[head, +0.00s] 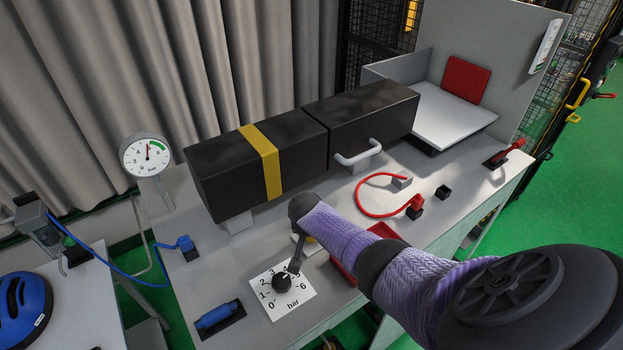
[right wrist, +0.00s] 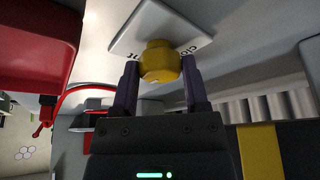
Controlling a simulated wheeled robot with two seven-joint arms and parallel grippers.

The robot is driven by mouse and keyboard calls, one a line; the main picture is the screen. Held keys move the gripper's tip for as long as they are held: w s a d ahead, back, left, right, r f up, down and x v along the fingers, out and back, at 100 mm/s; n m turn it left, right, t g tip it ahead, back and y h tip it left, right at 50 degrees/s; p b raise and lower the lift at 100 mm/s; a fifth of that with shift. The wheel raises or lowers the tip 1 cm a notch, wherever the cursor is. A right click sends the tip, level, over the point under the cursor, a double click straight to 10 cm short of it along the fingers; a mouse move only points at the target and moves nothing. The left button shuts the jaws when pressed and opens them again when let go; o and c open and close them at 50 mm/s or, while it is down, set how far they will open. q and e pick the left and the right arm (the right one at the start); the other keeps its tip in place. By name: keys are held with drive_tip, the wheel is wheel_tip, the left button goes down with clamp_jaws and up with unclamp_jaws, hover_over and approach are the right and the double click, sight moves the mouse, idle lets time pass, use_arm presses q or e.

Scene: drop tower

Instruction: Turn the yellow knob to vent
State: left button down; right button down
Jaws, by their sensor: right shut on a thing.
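The yellow knob (right wrist: 158,62) sits on a white label plate (right wrist: 125,38), which has partly hidden lettering on both sides of the knob in the right wrist view. My right gripper (right wrist: 159,72) has one dark finger on each side of the knob and is shut on it. In the head view my right gripper (head: 299,246) reaches down over the bench and hides most of the knob. The knob's exact pointing direction is hard to tell. My left gripper is not in view.
A black pressure dial (head: 282,282) on a white scale plate lies just in front of my right gripper. A long black box (head: 228,172) with a yellow band stands behind. A gauge (head: 146,156), blue connector (head: 216,317) and red hose (head: 360,200) are around it.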

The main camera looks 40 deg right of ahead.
idle(0.3)
drive_tip(key=shift+c, duration=0.5)
unclamp_jaws()
drive_tip(key=shift+r, duration=0.15)
drive_tip(key=p+v, duration=0.4)
drive_tip(key=v, duration=0.5)
drive_tip(key=shift+a+r+p, duration=0.2)
drive_tip(key=shift+r+p, duration=0.1)
drive_tip(key=shift+p, duration=0.1)
